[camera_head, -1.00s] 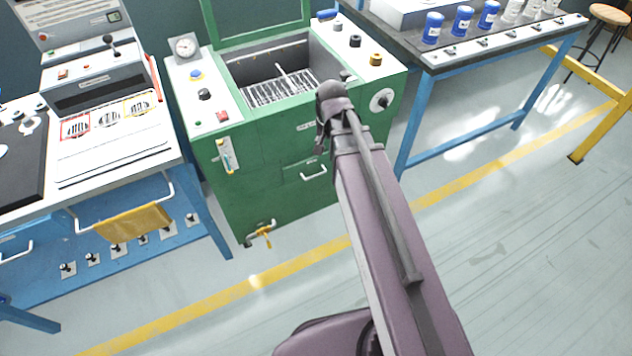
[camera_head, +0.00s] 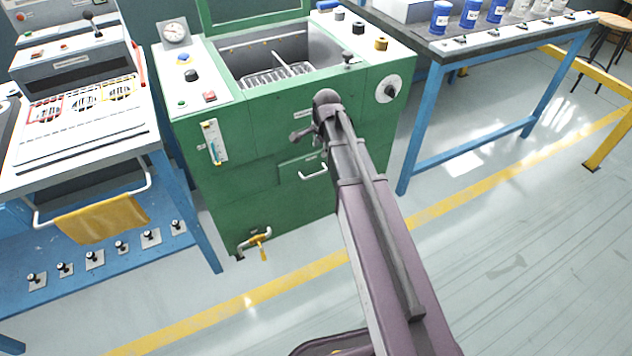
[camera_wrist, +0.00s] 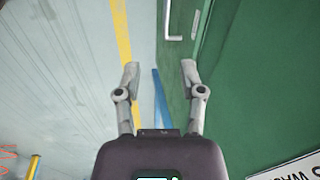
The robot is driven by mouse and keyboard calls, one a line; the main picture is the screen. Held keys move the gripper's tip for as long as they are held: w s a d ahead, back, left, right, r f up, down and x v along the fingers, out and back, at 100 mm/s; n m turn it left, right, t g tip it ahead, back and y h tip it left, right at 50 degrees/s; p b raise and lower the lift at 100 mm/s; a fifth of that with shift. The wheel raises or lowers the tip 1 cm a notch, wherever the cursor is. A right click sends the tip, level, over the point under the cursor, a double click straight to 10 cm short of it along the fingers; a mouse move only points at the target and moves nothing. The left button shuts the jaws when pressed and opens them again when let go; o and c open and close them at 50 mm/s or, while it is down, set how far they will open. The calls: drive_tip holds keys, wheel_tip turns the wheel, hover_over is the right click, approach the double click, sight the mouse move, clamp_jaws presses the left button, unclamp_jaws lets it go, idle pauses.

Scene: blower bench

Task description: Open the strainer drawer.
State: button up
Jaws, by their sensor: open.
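The strainer drawer (camera_head: 290,177) is a small green panel low on the front of the green machine (camera_head: 240,190), and it looks shut. Its pale bar handle (camera_head: 313,174) shows below and beside my gripper. In the wrist view the handle (camera_wrist: 173,37) lies beyond the fingertips, toward the top of the picture and slightly right of centre. My gripper (camera_wrist: 160,70) is open and empty, with its two grey fingers apart and not touching the handle. In the head view my gripper (camera_head: 303,135) is small and partly hidden by my wrist, in front of the machine's face.
A yellow-handled drain tap (camera_head: 258,242) sticks out low on the machine. A blue bench with a yellow cloth (camera_head: 100,218) stands left. A blue-legged table (camera_head: 410,130) stands right. The floor in front is clear, with a yellow line.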

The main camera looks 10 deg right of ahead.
sight(316, 175)
drive_tip(key=shift+w+f+m+b, duration=0.25)
drive_tip(key=shift+w+f+b, duration=0.1)
drive_tip(key=shift+f, duration=0.2)
drive_tip(key=shift+w+f+m+b, duration=0.25)
drive_tip(key=shift+w+f, duration=0.1)
drive_tip(key=shift+f, duration=0.15)
drive_tip(key=shift+d, duration=0.1)
drive_tip(key=shift+f, duration=0.15)
drive_tip(key=f+b, duration=0.4)
drive_tip(key=w+f+b, duration=0.1)
drive_tip(key=f+b, duration=0.3)
drive_tip(key=b, duration=0.1)
drive_tip(key=w+f+b, duration=0.1)
drive_tip(key=f+b, duration=0.3)
drive_tip(key=f, duration=0.1)
drive_tip(key=shift+w+a+f, duration=0.1)
drive_tip(key=shift+w+a, duration=0.15)
drive_tip(key=shift+a, duration=0.15)
drive_tip(key=shift+c, duration=0.2)
clamp_jaws()
